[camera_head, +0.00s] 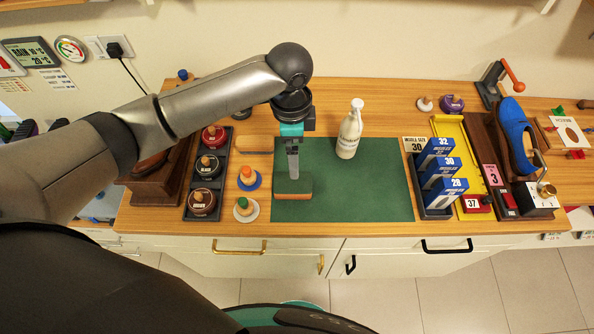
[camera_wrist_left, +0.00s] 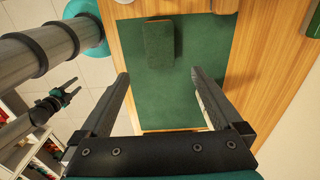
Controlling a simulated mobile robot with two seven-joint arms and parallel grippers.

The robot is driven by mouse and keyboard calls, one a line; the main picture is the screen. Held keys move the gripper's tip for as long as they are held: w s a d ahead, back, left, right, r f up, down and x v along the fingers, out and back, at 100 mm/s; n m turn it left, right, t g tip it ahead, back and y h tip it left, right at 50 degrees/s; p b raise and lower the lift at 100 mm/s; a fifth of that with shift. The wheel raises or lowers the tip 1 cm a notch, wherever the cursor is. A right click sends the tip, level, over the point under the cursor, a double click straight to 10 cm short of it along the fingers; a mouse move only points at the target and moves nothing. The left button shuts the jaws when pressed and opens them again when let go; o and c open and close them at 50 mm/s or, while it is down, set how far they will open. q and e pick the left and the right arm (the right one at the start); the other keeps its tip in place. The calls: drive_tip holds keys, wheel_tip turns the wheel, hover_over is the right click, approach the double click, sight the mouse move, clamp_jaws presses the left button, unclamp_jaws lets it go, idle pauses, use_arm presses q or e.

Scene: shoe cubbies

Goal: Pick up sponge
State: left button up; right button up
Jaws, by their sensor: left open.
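The sponge (camera_head: 293,192) is a small block with a dark green top and an orange-brown lower side. It lies near the front left corner of the green mat (camera_head: 375,190). In the left wrist view the sponge (camera_wrist_left: 159,44) shows its green top, beyond the fingertips and between their lines. My left gripper (camera_head: 292,174) is open and points down over the mat, overlapping the sponge in the head view. In the left wrist view the space between its fingers (camera_wrist_left: 159,78) is empty. My right gripper (camera_wrist_left: 70,90) seems to show small at the left of that view; its jaw state is unclear.
A white spray bottle (camera_head: 350,132) stands at the mat's back edge. Left of the mat are a tan block (camera_head: 255,144), two small knobbed items (camera_head: 248,178) and a tray of round tins (camera_head: 206,168). Blue boxes (camera_head: 440,170) stand to the right. The mat's middle is clear.

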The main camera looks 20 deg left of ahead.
use_arm(q)
drive_tip(key=b, duration=0.1)
hover_over(291, 182)
wheel_tip(291, 182, down, 8)
drive_tip(key=shift+w+d+f, duration=0.1)
drive_tip(key=shift+w+f, duration=0.05)
drive_tip(key=shift+f, duration=0.05)
drive_tip(key=shift+s+f+b, duration=0.2)
drive_tip(key=shift+f+b, duration=0.15)
drive_tip(key=shift+f, duration=2.75)
drive_tip(key=c, duration=1.2)
drive_tip(key=shift+c, duration=0.2)
use_arm(e)
drive_tip(key=shift+s+a+f, duration=0.15)
drive_tip(key=shift+s+f, duration=0.1)
drive_tip(key=shift+f, duration=0.55)
use_arm(q)
drive_tip(key=shift+r, duration=0.1)
